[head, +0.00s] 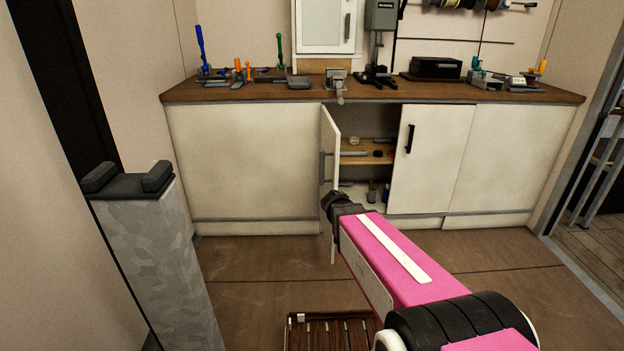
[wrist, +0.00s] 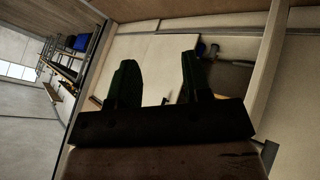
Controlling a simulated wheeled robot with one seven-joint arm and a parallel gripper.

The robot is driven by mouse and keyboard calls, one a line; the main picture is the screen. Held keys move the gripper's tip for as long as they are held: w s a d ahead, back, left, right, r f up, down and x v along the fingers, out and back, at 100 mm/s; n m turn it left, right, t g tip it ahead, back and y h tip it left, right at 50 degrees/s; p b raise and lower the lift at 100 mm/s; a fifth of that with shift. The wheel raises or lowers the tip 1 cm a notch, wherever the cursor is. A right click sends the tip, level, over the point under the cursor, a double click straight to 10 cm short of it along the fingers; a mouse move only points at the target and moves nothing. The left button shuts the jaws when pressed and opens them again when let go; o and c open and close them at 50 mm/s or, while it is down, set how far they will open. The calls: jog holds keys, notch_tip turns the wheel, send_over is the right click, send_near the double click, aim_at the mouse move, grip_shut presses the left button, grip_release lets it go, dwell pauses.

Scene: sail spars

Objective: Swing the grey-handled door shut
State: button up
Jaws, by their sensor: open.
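The grey-handled door (head: 330,150) of the lower cabinet stands swung out into the room, seen nearly edge-on in the head view. Its grey handle (head: 322,168) shows on its left face. My gripper (head: 335,200) is in front of the cabinet, at the door's lower part in the picture. I cannot tell whether it touches the door. In the wrist view my gripper (wrist: 158,80) shows two dark fingers spread apart, with nothing clearly held between them. Behind them are pale panels and small items I cannot identify surely. My arm hides part of the cabinet's lower front.
The open compartment holds a wooden shelf (head: 365,158) with small items. A black-handled door (head: 432,155) to its right is closed. The brown worktop (head: 230,92) carries tools. A slatted wooden thing (head: 325,335) lies on the floor, and a grey post (head: 155,250) stands left.

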jog(key=w+a+r+m+t+h, duration=0.1)
jog(key=w+a+r+t+h, duration=0.15)
jog(key=w, duration=0.35)
jog(key=w+a+r+m+t+h, duration=0.1)
jog(key=w+a+r+t, duration=0.2)
jog(key=w+a, duration=0.15)
jog(key=t, duration=0.6)
send_near(321, 170)
jog(key=x, duration=0.3)
jog(key=shift+m+y, duration=0.25)
jog(key=shift+m, duration=0.05)
jog(key=x, duration=0.7)
jog(key=shift+w+r, duration=0.15)
jog(key=shift+w, duration=0.2)
jog(key=shift+s+d, duration=0.1)
jog(key=shift+d, duration=0.05)
jog(key=c, duration=0.8)
